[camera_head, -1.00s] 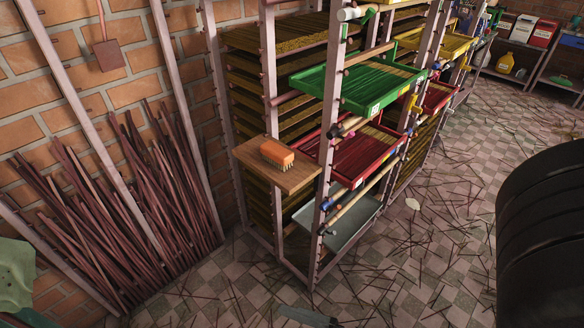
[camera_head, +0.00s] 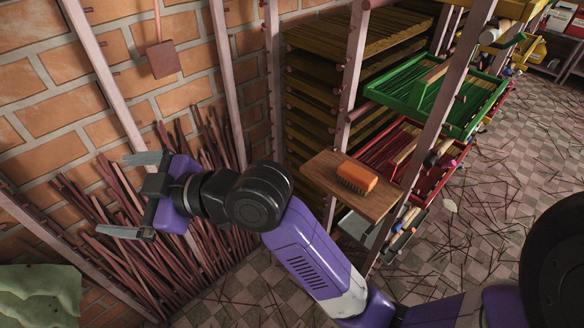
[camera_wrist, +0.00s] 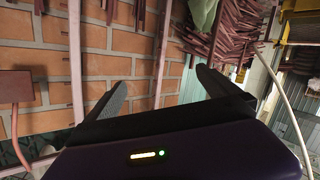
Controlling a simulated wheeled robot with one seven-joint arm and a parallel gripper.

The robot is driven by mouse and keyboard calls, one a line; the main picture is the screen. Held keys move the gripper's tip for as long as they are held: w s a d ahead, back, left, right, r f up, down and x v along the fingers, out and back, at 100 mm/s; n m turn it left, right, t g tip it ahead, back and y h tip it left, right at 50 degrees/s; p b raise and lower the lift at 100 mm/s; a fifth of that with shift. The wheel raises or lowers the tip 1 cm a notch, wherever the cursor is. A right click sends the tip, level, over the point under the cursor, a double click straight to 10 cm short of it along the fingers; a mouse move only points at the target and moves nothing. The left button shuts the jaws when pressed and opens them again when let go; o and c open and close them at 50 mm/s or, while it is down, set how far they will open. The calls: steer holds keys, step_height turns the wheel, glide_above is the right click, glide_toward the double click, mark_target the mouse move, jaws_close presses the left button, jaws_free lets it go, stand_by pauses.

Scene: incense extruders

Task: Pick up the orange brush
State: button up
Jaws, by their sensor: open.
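The orange brush (camera_head: 357,177) lies on a small wooden shelf board (camera_head: 352,194) at the end of the rack in the head view, its dark bristles showing on the near side. My gripper (camera_head: 136,195) is to the left of the brush, well apart from it, in front of the brick wall and the leaning sticks. Its two fingers are spread wide with nothing between them. In the wrist view my gripper (camera_wrist: 160,95) also shows open and empty, facing the brick wall. The brush does not show in the wrist view.
The metal rack (camera_head: 352,75) holds a green tray (camera_head: 440,90) and a red tray (camera_head: 440,185) right of the board. Dark reddish sticks (camera_head: 100,225) lean on the wall behind my gripper. Tiled floor (camera_head: 470,255) with scattered sticks is at the right.

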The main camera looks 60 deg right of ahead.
steer(key=s+d+f+n+g+h, duration=0.1)
steer(key=d+f+n+g+h, duration=0.2)
steer(key=d, duration=0.5)
steer(key=n+g+h+p, duration=0.3)
steer(key=n+g+h, duration=0.3)
steer(key=g, duration=0.6)
glide_toward(358, 172)
step_height(358, 172, down, 3)
steer(key=m+h, duration=0.1)
steer(key=shift+d+f+m, duration=0.15)
steer(key=shift+d+f, duration=0.15)
steer(key=shift+f, duration=0.25)
steer(key=shift+d+f+m, duration=0.15)
steer(key=shift+d+f, duration=0.1)
steer(key=shift+f, duration=0.25)
steer(key=shift+x, duration=2.65)
steer(key=shift+r, duration=0.1)
steer(key=c, duration=1.1)
steer(key=shift+c, duration=0.2)
steer(key=shift+r, duration=0.1)
